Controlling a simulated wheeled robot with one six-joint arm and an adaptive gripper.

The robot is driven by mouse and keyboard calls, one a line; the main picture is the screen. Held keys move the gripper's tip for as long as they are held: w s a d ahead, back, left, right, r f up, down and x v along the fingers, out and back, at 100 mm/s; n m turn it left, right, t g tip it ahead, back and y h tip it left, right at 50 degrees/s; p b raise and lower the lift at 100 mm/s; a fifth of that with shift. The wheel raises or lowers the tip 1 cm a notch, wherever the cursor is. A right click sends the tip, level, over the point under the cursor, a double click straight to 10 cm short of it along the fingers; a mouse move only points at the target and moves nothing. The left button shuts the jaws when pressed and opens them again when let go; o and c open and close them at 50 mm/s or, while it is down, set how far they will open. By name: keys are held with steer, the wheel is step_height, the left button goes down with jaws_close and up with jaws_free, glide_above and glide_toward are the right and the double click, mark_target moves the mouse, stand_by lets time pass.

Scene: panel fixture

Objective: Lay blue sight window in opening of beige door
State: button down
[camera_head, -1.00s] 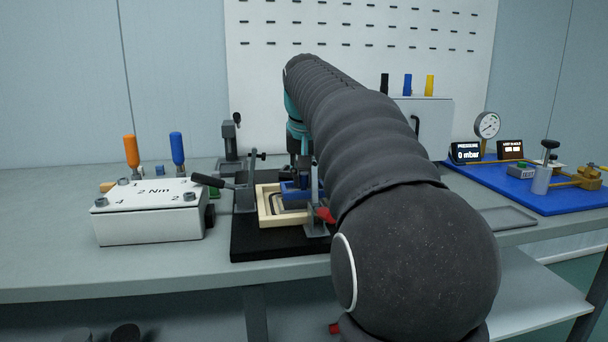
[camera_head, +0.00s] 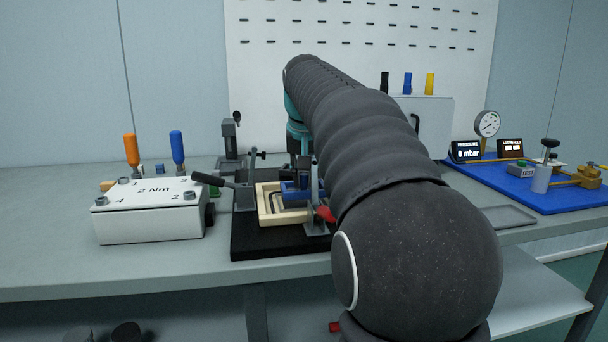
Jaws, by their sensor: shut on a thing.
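The beige door (camera_head: 268,219) is a frame lying flat on a black fixture plate (camera_head: 262,245), with clamps at its left and right. The blue sight window (camera_head: 289,189) is over the rear right part of the door's opening. My gripper (camera_head: 304,177) is above it, shut on the window, and mostly hidden by the clamp and my arm. I cannot tell whether the window touches the door. A dark seal line shows inside the opening. The right part of the door is hidden behind the right clamp and my arm.
A toggle clamp with a black handle (camera_head: 207,179) stands left of the door, and a red-tipped clamp handle (camera_head: 325,214) at its right. A white box (camera_head: 150,212) stands at left. A blue board with a gauge (camera_head: 487,124) is at right.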

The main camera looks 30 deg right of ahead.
steer(key=shift+f+b, duration=0.65)
steer(key=shift+f, duration=0.4)
steer(key=c, duration=1)
jaws_free()
steer(key=v, duration=1.2)
steer(key=shift+r, duration=0.1)
